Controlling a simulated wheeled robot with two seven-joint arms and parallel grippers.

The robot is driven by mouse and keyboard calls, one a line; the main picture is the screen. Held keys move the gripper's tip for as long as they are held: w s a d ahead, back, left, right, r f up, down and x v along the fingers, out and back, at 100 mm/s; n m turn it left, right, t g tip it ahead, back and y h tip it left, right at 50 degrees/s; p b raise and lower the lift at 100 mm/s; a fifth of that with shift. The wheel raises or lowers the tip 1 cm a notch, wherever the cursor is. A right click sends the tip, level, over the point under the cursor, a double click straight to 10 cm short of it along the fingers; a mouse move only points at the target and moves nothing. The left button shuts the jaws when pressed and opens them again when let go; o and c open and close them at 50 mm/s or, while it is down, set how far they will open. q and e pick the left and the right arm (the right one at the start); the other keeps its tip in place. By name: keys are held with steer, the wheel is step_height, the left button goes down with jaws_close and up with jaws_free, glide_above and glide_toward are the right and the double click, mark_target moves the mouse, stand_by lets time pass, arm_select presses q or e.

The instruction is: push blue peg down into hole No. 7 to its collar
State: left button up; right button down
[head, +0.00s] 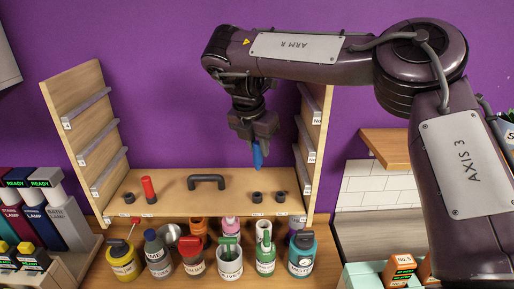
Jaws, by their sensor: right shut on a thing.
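The blue peg (257,158) hangs roughly upright, slightly tilted, below my right gripper (256,140). My right gripper is shut on its upper part and holds it above the wooden board (175,180). The peg's lower end is apart from the board in the picture. Dark round sockets stand on the board: two at the right, one (257,197) almost straight below the peg and one (280,196) beside it, and one (127,196) at the left. Their number labels are too small to read, so I cannot tell which is No. 7. My left gripper is not in view.
A red peg (149,188) stands in the board's left part. Wooden side panels with shelves (84,115) flank the board.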

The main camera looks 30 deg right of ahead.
mark_target(256, 163)
steer(key=shift+s+a+r, duration=0.15)
steer(key=shift+s+a, duration=0.1)
steer(key=shift+a, duration=0.05)
steer(key=shift+b+x, duration=0.35)
steer(key=shift+x, duration=0.55)
steer(key=shift+f+b, duration=0.4)
steer(key=shift+f, duration=0.35)
steer(key=shift+a+f+b, duration=0.1)
steer(key=shift+f+b, duration=0.3)
steer(key=shift+f, duration=0.45)
steer(key=shift+f+b, duration=0.6)
steer(key=shift+f, duration=0.55)
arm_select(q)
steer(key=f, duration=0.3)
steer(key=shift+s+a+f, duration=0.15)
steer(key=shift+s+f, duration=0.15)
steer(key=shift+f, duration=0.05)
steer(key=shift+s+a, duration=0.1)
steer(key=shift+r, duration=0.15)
